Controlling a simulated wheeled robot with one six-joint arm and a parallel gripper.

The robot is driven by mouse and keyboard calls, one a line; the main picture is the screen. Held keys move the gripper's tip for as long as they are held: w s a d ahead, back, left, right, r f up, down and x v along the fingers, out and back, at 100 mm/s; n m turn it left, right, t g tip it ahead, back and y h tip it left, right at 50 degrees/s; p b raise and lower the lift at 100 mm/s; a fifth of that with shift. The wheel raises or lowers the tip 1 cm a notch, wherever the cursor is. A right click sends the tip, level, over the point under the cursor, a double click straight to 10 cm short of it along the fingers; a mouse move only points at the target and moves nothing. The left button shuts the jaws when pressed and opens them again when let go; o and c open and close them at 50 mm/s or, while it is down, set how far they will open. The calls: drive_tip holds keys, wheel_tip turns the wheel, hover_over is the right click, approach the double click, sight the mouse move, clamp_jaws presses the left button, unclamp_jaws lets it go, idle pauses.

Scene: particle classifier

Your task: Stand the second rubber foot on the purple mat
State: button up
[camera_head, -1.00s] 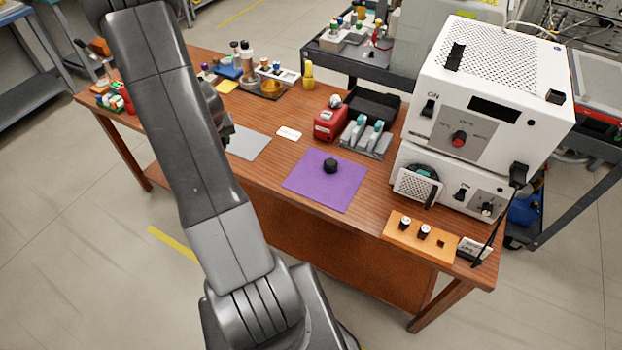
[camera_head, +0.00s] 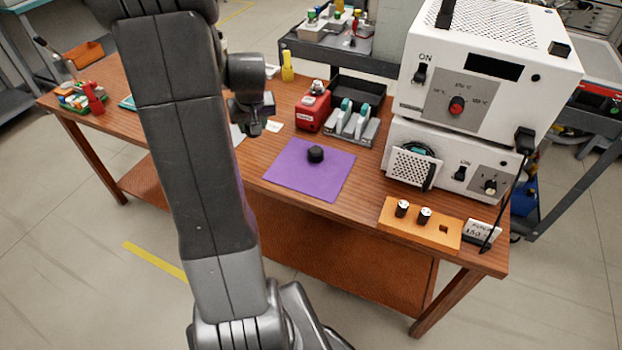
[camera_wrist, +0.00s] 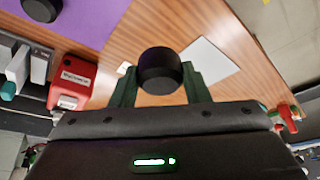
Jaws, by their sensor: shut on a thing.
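The purple mat (camera_head: 290,183) lies flat on the wooden bench. One black rubber foot (camera_head: 316,154) stands on its far half; it also shows at the top left corner of the wrist view (camera_wrist: 42,8). My gripper (camera_wrist: 159,78) is shut on the second rubber foot (camera_wrist: 160,62), a round black piece between the green fingers. In the head view my gripper (camera_head: 252,122) is left of the mat, above the bench and apart from it. The held foot is hard to make out there against the dark gripper.
A red device (camera_head: 313,108) and a grey rack (camera_head: 352,125) stand behind the mat. White oven-like units (camera_head: 465,110) rise to the right. An orange block (camera_head: 420,225) with two small vials sits at the front right. A grey sheet (camera_wrist: 210,62) lies near my gripper.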

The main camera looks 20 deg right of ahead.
drive_tip(key=b, duration=1.1)
hover_over(305, 172)
drive_tip(key=f, duration=0.2)
drive_tip(key=s, duration=0.2)
wheel_tip(305, 172, down, 9)
drive_tip(key=b, duration=0.3)
drive_tip(key=shift+w+a+f, duration=0.15)
drive_tip(key=shift+f, duration=0.2)
drive_tip(key=o, duration=1)
drive_tip(key=p+v, duration=0.2)
drive_tip(key=v, duration=1)
drive_tip(key=shift+w+r, duration=0.1)
drive_tip(key=shift+r, duration=0.15)
